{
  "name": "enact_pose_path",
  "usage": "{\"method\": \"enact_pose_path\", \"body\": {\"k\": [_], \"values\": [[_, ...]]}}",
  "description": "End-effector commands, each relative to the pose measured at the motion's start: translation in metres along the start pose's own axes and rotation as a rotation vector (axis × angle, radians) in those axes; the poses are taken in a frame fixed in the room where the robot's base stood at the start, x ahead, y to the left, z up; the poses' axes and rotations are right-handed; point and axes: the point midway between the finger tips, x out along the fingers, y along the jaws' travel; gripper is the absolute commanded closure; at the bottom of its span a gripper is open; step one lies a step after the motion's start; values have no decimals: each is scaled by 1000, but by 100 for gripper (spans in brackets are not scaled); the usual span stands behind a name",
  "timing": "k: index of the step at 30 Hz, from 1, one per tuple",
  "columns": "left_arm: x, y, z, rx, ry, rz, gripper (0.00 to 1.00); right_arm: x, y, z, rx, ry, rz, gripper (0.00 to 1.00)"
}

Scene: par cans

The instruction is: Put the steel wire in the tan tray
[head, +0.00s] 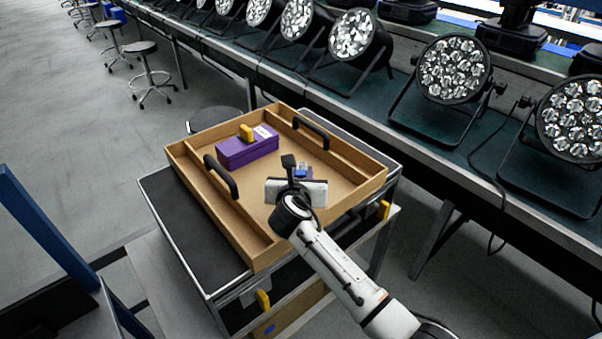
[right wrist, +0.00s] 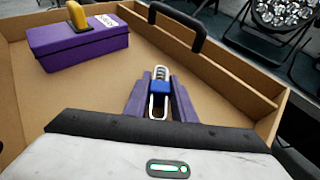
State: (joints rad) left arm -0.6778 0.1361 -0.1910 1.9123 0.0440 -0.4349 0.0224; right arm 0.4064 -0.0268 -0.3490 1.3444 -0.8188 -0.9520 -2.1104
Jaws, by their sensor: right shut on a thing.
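The tan tray (head: 185,165) is a wide open box with two black handles, resting on a cart. My right gripper (head: 303,172) is over the right part of the tray's inside. In the right wrist view its two purple fingers are shut on the steel wire (right wrist: 160,87), a small silver loop with a blue middle. The wire points away from the gripper, with the tray floor (right wrist: 95,85) behind it. I cannot tell how high it is above the floor. My left gripper is not in view.
A purple box (head: 248,150) with a yellow handle sits in the tray, left of my right gripper. The black tray handles (head: 221,176) stand up on the inner dividers. A bench with several stage lights (head: 453,70) runs behind. The tray's middle floor is mostly clear.

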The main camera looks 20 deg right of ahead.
Motion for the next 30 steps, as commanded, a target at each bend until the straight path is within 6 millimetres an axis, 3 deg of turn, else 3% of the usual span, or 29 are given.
{"method": "enact_pose_path", "body": {"k": [1,4,16,20,30], "values": [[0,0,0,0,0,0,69,1,0,-1,-1,0,0,75],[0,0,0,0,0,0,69,0,0,-1,0,0,0,58],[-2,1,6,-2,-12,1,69,-5,0,1,-1,0,1,58],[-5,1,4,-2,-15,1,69,-24,0,1,-1,0,2,58],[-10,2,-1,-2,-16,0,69,-95,0,1,1,1,2,58]]}}
